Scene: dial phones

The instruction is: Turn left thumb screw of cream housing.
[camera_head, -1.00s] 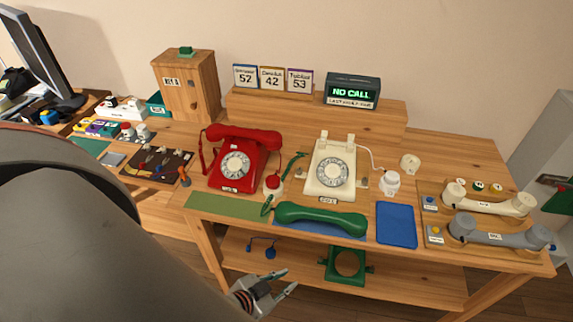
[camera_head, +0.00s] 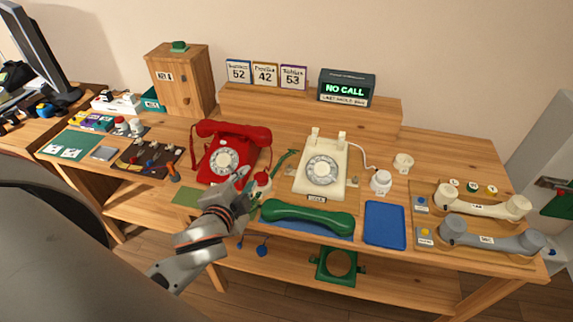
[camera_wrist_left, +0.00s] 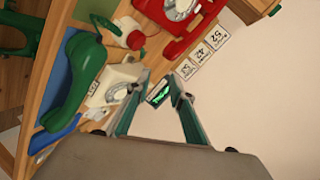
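The cream housing (camera_head: 313,186) is a dial phone body without a handset, standing mid-table in the head view. Its left thumb screw (camera_head: 290,171) is a small, indistinct knob at its left side. The cream housing (camera_wrist_left: 120,76) is partly visible in the wrist view, left of the fingers; I cannot make out the screw there. My left gripper (camera_head: 246,182) is in front of the red phone, left of and apart from the cream housing. In the wrist view the left gripper (camera_wrist_left: 158,76) has its fingers spread with nothing between them. My right gripper is not in view.
The red phone (camera_head: 215,172) stands behind my left gripper. A red-topped white bottle (camera_head: 262,180) is close to its fingers. A green handset (camera_head: 308,218) lies in front of the cream housing. A white cup-like part (camera_head: 381,181) and blue tray (camera_head: 385,225) are to the right.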

